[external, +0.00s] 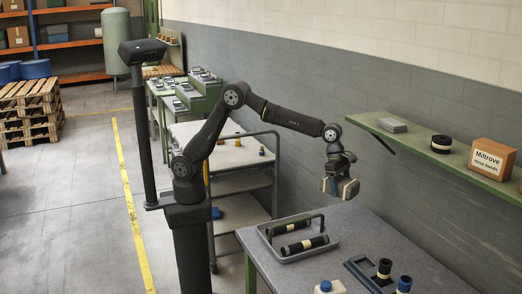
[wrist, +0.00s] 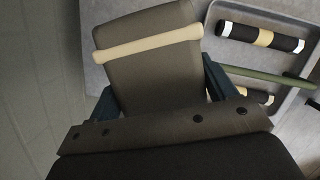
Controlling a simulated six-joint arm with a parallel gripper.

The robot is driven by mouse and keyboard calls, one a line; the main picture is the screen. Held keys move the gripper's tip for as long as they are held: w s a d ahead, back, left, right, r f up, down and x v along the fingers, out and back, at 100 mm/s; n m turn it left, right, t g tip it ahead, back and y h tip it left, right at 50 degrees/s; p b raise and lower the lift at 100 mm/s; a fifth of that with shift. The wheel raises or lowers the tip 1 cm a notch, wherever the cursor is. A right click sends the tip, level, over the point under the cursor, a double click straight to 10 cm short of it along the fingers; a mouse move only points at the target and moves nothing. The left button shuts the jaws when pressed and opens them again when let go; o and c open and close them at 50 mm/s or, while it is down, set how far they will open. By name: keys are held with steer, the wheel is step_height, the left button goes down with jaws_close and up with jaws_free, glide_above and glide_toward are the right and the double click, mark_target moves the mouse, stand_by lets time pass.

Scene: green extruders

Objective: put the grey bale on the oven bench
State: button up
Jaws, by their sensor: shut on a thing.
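The grey bale (wrist: 150,75) is a soft-looking grey block with a cream band across it. My gripper (wrist: 160,88) is shut on it, with one dark blue finger on each side. In the external view, my gripper (external: 337,168) holds the bale (external: 348,189) in the air above the grey-topped bench (external: 375,228) in the foreground, near its wall side. I cannot tell from the pictures which bench is the oven bench; no oven is plainly seen.
On the foreground bench are a tray (external: 275,253) with black rolls and a raised handle, a holder (external: 360,268) and bottles. A green wall shelf (external: 400,136) is right of my gripper. A trolley (external: 232,158) and green benches (external: 203,103) stand behind.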

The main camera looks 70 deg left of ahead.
steer(key=s+d+m, duration=0.2)
steer(key=s+d, duration=0.4)
steer(key=s, duration=0.5)
steer(key=s+d+m+g, duration=0.1)
steer(key=s+d, duration=0.6)
steer(key=s, duration=0.4)
steer(key=s+d+m, duration=0.2)
steer(key=s+d, duration=0.4)
steer(key=s, duration=0.6)
glide_above(319, 276)
steer(key=f, duration=0.8)
steer(key=a+f, duration=0.1)
steer(key=f, duration=0.2)
steer(key=shift+f, duration=2.4)
steer(key=shift+f, duration=0.1)
steer(key=o, duration=1.7)
steer(key=shift+f, duration=0.1)
steer(key=shift+c, duration=0.2)
